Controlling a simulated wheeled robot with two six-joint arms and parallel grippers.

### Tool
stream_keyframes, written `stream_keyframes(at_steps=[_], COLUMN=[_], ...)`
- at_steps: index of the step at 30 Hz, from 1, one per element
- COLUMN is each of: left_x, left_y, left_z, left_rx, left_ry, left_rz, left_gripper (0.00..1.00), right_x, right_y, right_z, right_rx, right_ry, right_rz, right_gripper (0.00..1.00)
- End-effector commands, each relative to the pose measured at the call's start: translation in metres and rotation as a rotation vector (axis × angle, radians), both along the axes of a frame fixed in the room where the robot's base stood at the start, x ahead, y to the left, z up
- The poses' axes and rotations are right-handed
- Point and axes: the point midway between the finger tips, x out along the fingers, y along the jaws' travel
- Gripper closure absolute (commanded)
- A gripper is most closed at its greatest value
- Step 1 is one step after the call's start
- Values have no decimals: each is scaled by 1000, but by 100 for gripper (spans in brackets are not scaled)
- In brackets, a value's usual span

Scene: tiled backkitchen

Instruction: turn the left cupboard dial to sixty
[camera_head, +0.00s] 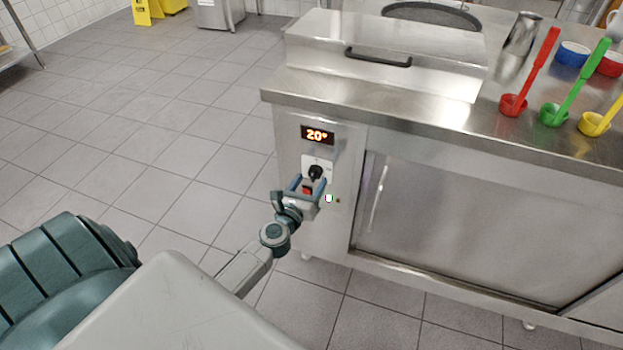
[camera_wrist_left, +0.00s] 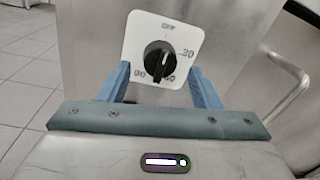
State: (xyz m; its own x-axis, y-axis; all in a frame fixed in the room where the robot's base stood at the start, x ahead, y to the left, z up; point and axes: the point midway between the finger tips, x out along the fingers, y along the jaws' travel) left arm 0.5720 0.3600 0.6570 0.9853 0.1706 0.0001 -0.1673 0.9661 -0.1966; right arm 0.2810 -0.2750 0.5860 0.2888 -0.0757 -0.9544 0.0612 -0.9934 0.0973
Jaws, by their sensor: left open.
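The left cupboard dial is a black knob (camera_wrist_left: 159,62) on a white square plate, set below a lit display (camera_head: 317,135) reading 20° on the steel cupboard front. The dial also shows in the head view (camera_head: 316,172). In the wrist view the plate carries a 30 at right and a 90 at left; the bottom mark is partly hidden by the knob. My left gripper (camera_head: 308,183) is open just in front of and below the dial. In the wrist view its two blue fingers (camera_wrist_left: 160,86) stand on either side of the knob, apart from it. Contact with the plate cannot be told.
A sliding cupboard door with a vertical handle (camera_head: 378,192) lies right of the dial panel. The steel worktop (camera_head: 420,103) overhangs above, with a lidded steel box (camera_head: 385,55) and coloured ladles at right. Tiled floor is open at left.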

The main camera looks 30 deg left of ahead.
Motion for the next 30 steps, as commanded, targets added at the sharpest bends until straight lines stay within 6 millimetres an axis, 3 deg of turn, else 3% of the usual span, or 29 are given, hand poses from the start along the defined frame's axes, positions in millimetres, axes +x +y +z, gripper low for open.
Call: stream_keyframes(at_steps=[6,14,21,30], left_x=[14,15,15,15], left_y=[3,3,3,3], left_z=[-1,-1,-1,1], left_rx=[1,1,2,35], left_ry=[1,1,1,9], left_rz=[1,0,0,-1], left_gripper=[42,42,87,87], right_x=[1,1,2,3], right_y=[0,0,0,-1], right_z=[-5,-5,-5,-5], right_rx=[0,0,0,1], right_ry=[1,1,0,-1], right_rz=[-1,-1,-1,-1], right_gripper=[100,100,100,100])
